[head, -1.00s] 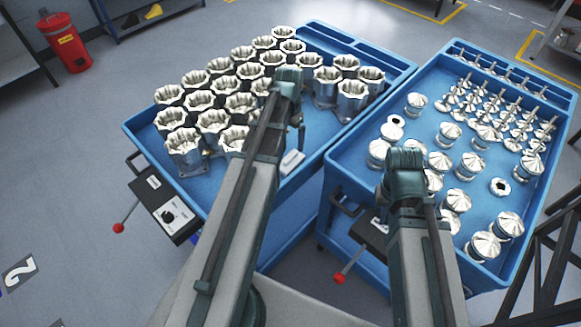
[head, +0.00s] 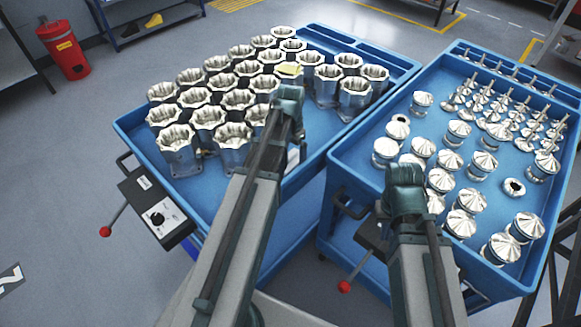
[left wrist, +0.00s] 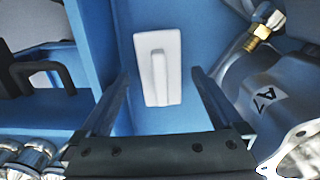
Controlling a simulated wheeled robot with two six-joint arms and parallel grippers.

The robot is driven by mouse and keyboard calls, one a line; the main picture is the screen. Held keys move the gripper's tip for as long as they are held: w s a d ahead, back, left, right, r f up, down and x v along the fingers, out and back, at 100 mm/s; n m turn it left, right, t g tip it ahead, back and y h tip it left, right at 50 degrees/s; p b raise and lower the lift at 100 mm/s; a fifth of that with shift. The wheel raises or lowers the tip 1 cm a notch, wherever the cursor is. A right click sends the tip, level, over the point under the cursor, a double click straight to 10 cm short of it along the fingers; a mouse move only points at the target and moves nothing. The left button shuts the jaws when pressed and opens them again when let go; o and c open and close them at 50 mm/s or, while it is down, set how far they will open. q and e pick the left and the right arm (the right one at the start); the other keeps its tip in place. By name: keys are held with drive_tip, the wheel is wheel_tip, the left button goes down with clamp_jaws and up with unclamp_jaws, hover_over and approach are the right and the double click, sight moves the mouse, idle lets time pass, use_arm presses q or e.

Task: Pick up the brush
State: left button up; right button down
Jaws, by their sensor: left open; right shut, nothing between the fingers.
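The brush appears to be the white rectangular piece with a raised ridge (left wrist: 156,64). It lies flat on the blue tray floor beside the tray wall. In the head view its white edge (head: 293,156) shows just right of my left arm, which hides most of it. My left gripper (head: 288,108) is over the near right part of the left tray. In the left wrist view its open fingers (left wrist: 160,76) are on either side of the brush, apart from it. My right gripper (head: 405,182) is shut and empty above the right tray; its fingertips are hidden.
Silver housings (head: 209,118) crowd the left blue tray (head: 408,68). One marked A7 with a brass fitting (left wrist: 259,34) is close right of the brush. Conical metal parts (head: 468,196) fill much of the right tray (head: 336,156).

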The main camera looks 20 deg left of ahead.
sight(291, 155)
use_arm(q)
drive_tip(key=shift+f+b, duration=0.4)
drive_tip(key=shift+f, duration=0.5)
use_arm(e)
drive_tip(key=shift+f, duration=0.9)
drive_tip(key=shift+r, duration=0.1)
use_arm(q)
drive_tip(key=shift+r, duration=0.1)
drive_tip(key=c, duration=1.5)
use_arm(e)
drive_tip(key=shift+r, duration=0.1)
